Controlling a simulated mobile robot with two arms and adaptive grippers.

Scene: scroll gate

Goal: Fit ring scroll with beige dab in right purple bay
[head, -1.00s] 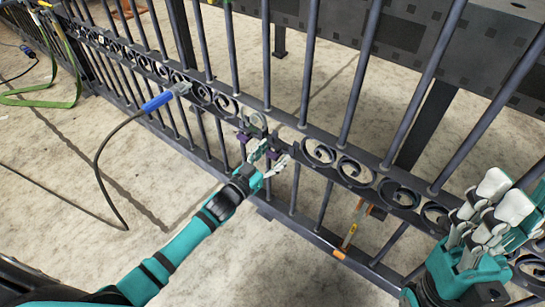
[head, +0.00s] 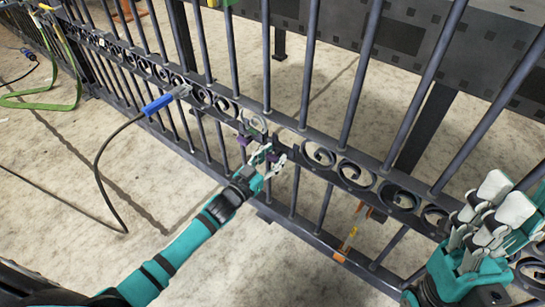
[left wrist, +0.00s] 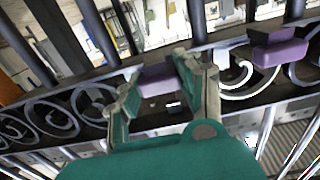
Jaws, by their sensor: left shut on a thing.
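The pale grey ring scroll (head: 253,125) stands at the gap in the gate's scroll band, beside my left gripper. It also shows in the left wrist view (left wrist: 237,76), partly behind a finger. I cannot make out a beige dab. A purple block (left wrist: 282,52) of the bay lies on the far side of the scroll from my gripper; it also shows in the head view (head: 243,140). My left gripper (head: 268,156) is shut on a second purple block (left wrist: 157,80), between its fingers. My right gripper (head: 488,222) is raised at the right; its grip is unclear.
The dark gate's bars and lower rail (head: 320,240) surround the left gripper. A blue-handled tool (head: 158,104) with a black cable is at the band, left of the scroll. An orange-ended strip (head: 349,235) stands by the lower rail. A green strap (head: 45,100) lies far left.

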